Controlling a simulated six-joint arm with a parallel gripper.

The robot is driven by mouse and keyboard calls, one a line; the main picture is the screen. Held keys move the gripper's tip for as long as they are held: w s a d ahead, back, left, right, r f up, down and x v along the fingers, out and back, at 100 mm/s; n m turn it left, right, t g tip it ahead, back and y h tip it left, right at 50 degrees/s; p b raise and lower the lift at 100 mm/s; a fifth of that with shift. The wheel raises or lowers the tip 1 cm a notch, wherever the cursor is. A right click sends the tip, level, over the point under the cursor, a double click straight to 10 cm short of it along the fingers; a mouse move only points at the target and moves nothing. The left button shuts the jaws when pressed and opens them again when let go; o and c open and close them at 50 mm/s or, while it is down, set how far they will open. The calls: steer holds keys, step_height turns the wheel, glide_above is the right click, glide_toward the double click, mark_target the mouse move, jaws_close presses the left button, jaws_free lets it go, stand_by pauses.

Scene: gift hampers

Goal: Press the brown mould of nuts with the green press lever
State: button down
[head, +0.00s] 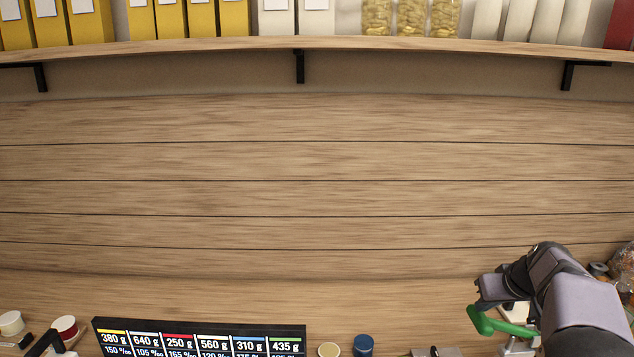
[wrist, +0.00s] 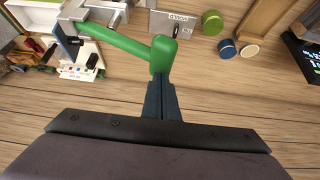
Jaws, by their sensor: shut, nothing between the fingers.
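The green press lever (wrist: 125,45) runs across the upper left of the wrist view and ends in a thick rounded knob. It also shows at the lower right of the head view (head: 497,326). My gripper (wrist: 162,82) is shut and empty, its fingertips right at the knob; I cannot tell whether they touch it. In the head view my gripper (head: 490,292) is just above the lever. The grey metal press body (wrist: 108,15) is partly cut off by the wrist view's top edge. I cannot make out the brown mould of nuts in either view.
A black display board (head: 200,338) with weights stands at the bottom left. A blue-lidded jar (head: 363,345) and a pale-lidded jar (head: 329,350) stand between it and the press. A loaded shelf (head: 300,43) runs along the plank wall. Cluttered items lie beyond the lever.

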mark_target(483, 318)
steer(key=shift+f+b, duration=0.9)
steer(key=shift+f, duration=0.45)
steer(key=shift+f+b, duration=1.05)
steer(key=shift+b, duration=0.1)
steer(key=shift+f, duration=0.15)
steer(key=shift+f+b, duration=1.1)
steer(key=shift+b, duration=0.05)
steer(key=shift+f, duration=0.1)
steer(key=shift+f+b, duration=1.15)
steer(key=shift+f, duration=0.1)
